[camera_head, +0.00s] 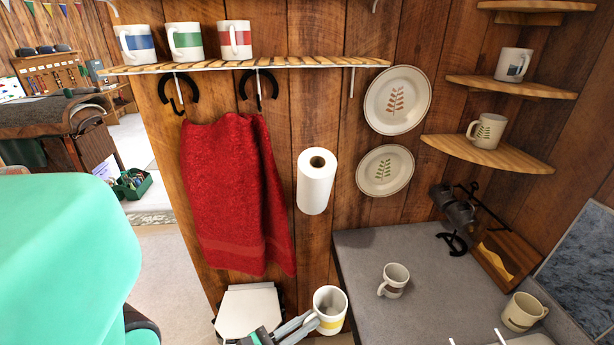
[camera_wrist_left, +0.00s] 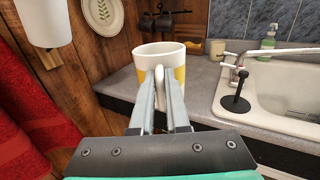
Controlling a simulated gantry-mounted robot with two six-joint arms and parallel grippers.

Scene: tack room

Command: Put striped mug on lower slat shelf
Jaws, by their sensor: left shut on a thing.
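The striped mug, white with a yellow band (camera_head: 332,322), is at the bottom centre of the head view, held by its handle. My left gripper (camera_head: 306,324) is shut on that handle. In the left wrist view the fingers (camera_wrist_left: 160,78) pinch the handle, and the mug (camera_wrist_left: 178,62) is upright with its opening up. The slat shelf (camera_head: 300,63) is on the wood wall at the upper left, well above the mug. White mugs with blue (camera_head: 138,43), green (camera_head: 187,41) and red (camera_head: 235,39) bands stand on its left half. My right gripper is out of view.
The shelf's right half is bare. A red towel (camera_head: 235,195) hangs below it, beside a paper roll (camera_head: 314,182). Two plates (camera_head: 397,101) hang on the right. Another mug (camera_head: 394,281) stands on the grey counter (camera_head: 360,250). Corner shelves (camera_head: 510,153) hold more mugs.

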